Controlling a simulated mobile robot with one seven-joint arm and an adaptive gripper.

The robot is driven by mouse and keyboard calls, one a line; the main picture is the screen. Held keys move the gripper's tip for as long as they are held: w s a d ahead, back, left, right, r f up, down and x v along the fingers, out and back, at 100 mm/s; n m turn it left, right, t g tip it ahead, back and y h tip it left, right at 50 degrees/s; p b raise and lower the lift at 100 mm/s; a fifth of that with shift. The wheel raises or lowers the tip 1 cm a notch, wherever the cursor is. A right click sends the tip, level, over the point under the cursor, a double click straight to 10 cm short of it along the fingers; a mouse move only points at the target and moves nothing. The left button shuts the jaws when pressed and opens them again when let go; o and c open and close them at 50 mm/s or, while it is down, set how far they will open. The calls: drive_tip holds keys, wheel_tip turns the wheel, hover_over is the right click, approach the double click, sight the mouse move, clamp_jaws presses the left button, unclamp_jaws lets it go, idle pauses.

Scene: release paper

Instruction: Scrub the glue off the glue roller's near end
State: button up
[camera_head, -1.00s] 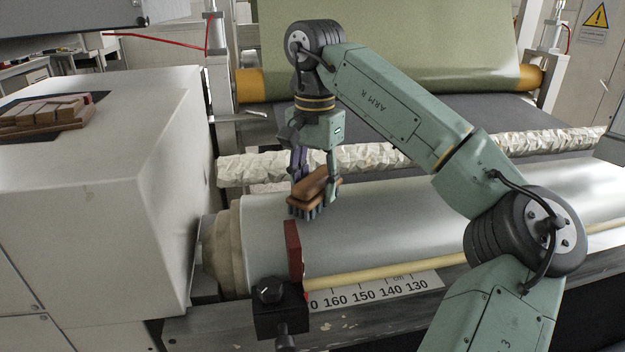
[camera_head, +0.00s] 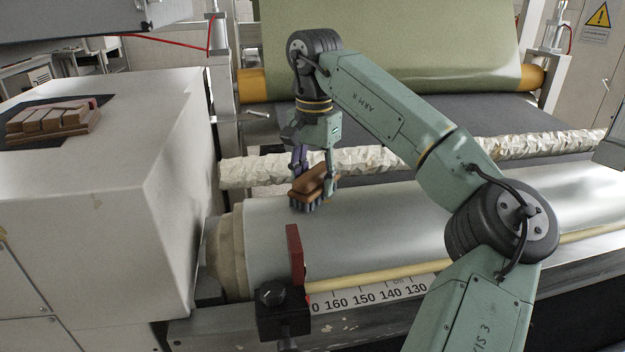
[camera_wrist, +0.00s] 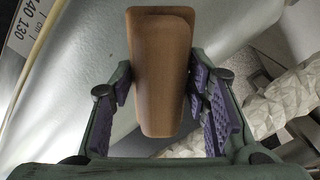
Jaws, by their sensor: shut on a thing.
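My gripper (camera_head: 314,172) is shut on a brown wooden brush (camera_head: 310,186) with dark bluish bristles pointing down. In the wrist view the brush's brown handle (camera_wrist: 160,75) sits between the purple finger pads. The glue roller (camera_head: 380,225) is a long smooth grey cylinder lying across the machine. Its near end (camera_head: 230,245) at the left is beige and rough. The brush is at the upper left part of the roller's grey surface, right of the beige end. I cannot tell whether the bristles touch the roller.
A red plate (camera_head: 295,254) on a black clamp (camera_head: 283,312) stands before the roller's left part. A scale strip (camera_head: 350,296) runs along the front. A crumpled pale roll (camera_head: 400,158) lies behind. A white housing (camera_head: 110,210) at left carries several brown blocks (camera_head: 52,119).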

drive_tip(key=shift+d+f, duration=0.1)
drive_tip(key=shift+d, duration=0.2)
drive_tip(key=shift+s+d+b, duration=0.15)
drive_tip(key=shift+s+b, duration=0.15)
drive_tip(key=shift+s, duration=0.35)
drive_tip(key=shift+s+d+b, duration=0.2)
drive_tip(key=shift+s+b, duration=0.1)
drive_tip(key=shift+s, duration=1)
drive_tip(key=shift+r, duration=0.25)
drive_tip(key=shift+p, duration=0.4)
drive_tip(key=shift+w+a, duration=0.15)
drive_tip(key=shift+w, duration=0.45)
drive_tip(key=shift+w+a+f, duration=0.1)
drive_tip(key=shift+w+a, duration=0.05)
drive_tip(key=shift+w, duration=0.55)
drive_tip(key=shift+w+a, duration=0.1)
drive_tip(key=shift+w, duration=0.6)
drive_tip(key=shift+r, duration=3)
